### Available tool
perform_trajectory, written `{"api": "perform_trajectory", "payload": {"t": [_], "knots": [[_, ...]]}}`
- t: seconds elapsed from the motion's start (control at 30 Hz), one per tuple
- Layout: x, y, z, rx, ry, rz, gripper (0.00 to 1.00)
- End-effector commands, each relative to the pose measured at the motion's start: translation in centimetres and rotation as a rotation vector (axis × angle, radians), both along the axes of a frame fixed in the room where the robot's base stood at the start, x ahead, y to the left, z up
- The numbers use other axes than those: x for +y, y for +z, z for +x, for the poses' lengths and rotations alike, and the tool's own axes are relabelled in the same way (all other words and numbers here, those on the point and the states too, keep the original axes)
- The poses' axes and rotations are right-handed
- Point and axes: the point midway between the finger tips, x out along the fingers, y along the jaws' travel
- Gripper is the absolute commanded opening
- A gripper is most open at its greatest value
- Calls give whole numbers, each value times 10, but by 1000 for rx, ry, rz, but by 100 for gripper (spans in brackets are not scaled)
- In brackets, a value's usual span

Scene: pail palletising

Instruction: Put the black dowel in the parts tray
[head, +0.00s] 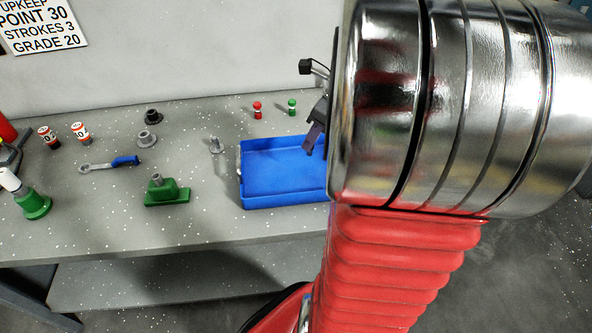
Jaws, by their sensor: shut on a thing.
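The blue parts tray (243,196) stands on the grey bench, and its visible floor is empty. Its right end is hidden behind my arm. My gripper (313,137) shows only in part as dark pieces at the left edge of my shiny wrist, in front of the tray's right part in the picture. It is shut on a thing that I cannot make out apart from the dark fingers. The black dowel shows nowhere on the visible bench, so I take it as the held thing. The gripper's height above the tray is hard to tell.
Left of the tray are a small metal part (216,146), a green block (167,194), a blue-handled wrench (112,163), a grey flanged part (147,139) and a black one (152,117). Red (257,110) and green (292,107) pieces stand behind the tray. Bench front is clear.

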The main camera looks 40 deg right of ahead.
Motion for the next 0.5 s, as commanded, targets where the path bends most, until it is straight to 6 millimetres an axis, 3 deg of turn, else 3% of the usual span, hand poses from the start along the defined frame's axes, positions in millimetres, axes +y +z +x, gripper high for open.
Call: {"api": "perform_trajectory", "payload": {"t": [0.27,0.5], "knots": [[-3,-3,-3,0,-9,0,0],[-3,-35,-3,2,-10,3,0]]}}
